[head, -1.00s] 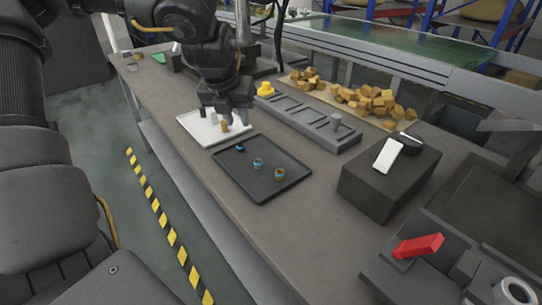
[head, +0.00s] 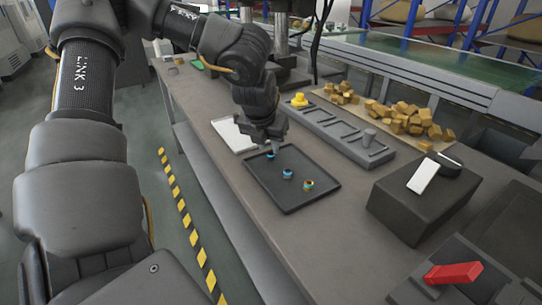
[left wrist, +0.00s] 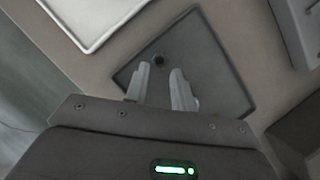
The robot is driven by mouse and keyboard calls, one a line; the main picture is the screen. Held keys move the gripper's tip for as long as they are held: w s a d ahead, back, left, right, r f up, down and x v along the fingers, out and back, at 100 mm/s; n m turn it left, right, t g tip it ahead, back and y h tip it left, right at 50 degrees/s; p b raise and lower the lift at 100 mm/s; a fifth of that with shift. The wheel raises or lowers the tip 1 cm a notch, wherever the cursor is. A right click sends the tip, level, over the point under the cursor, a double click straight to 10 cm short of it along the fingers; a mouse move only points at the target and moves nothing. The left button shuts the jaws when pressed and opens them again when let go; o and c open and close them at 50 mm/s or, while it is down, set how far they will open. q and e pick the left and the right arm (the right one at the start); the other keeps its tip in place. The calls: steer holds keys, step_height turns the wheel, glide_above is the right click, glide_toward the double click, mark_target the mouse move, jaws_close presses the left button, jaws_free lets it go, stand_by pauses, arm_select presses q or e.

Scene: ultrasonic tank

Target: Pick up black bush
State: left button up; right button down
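In the head view my left gripper (head: 273,150) points down over the far end of the dark tray (head: 290,205). A small dark bush with blue on it (head: 270,155) is right under its fingertips. A blue-ringed bush (head: 288,173) and a brown-teal bush (head: 308,185) lie nearer in the same tray. In the left wrist view the two fingers (left wrist: 160,72) are apart with nothing between them. A small black round bush (left wrist: 158,60) shows just beyond the tips on the tray (left wrist: 205,50). My right gripper is not in view.
A white tray (head: 228,132) lies behind the dark tray, partly hidden by my arm. A grey slotted rack (head: 345,140) stands to the right, with wooden blocks (head: 415,118) behind it. A dark box (head: 400,205) and a red handle (head: 455,273) are at the right.

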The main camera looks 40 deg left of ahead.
mark_target(270, 153)
arm_select(q)
steer(key=x, duration=0.3)
steer(key=shift+f, duration=0.2)
steer(key=shift+r, duration=0.1)
steer(key=shift+c, duration=0.3)
jaws_close()
